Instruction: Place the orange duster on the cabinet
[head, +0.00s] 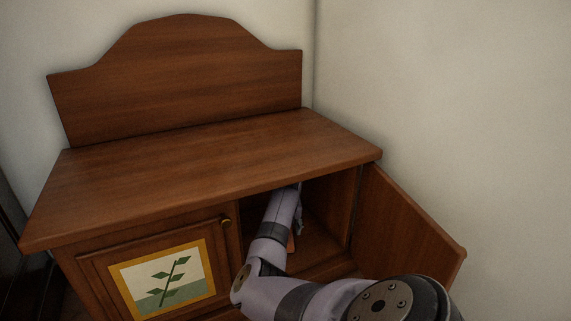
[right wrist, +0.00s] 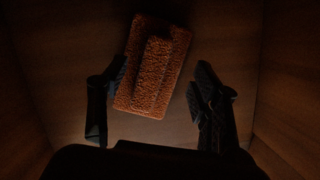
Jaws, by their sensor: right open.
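The orange duster (right wrist: 153,65), a fuzzy rectangular block with a raised strip along it, lies inside the cabinet's right compartment. The wooden cabinet (head: 190,170) has a bare top and a tall curved back panel. My left gripper is out of view.
The cabinet's right door (head: 410,225) is swung open to the right. The left door (head: 165,275), with a leaf picture and a round knob (head: 226,222), is shut. Compartment walls stand close on both sides of my right gripper. The cabinet's upper surface is clear.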

